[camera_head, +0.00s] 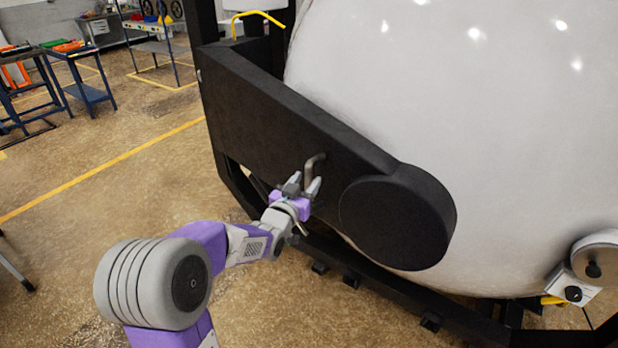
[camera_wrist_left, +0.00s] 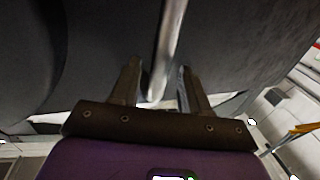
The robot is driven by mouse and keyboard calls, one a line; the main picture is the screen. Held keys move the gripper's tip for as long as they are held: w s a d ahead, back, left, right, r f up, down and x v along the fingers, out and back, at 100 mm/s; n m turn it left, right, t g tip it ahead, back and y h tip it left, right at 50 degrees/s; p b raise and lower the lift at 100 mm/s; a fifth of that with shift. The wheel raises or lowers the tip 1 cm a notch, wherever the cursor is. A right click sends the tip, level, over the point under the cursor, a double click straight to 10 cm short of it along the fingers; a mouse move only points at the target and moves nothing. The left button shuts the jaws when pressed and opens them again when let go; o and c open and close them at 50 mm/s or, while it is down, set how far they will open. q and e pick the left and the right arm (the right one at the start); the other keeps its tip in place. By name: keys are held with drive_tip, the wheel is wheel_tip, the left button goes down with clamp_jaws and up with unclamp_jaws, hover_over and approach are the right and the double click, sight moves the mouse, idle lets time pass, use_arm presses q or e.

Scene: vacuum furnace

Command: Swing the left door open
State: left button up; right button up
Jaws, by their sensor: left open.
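The left door is a large white rounded shell (camera_head: 450,110) carried by a thick black arm (camera_head: 270,115) that ends in a round black hub. A bent metal handle (camera_head: 311,168) stands out from the black arm near the hub. My left gripper (camera_head: 304,186) is at the handle's lower end, with its fingers apart. In the left wrist view the handle (camera_wrist_left: 168,50) comes down between the two open fingers (camera_wrist_left: 155,88). I cannot tell whether either finger touches it.
A black floor frame (camera_head: 350,275) runs below the door. A white fitting with dark knobs (camera_head: 575,285) sits at the lower right. Blue work tables (camera_head: 75,75) stand far off at the left.

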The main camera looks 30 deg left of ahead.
use_arm(q)
drive_tip(key=shift+w+a, duration=0.15)
drive_tip(key=shift+w, duration=1.05)
drive_tip(key=shift+c, duration=0.3)
clamp_jaws()
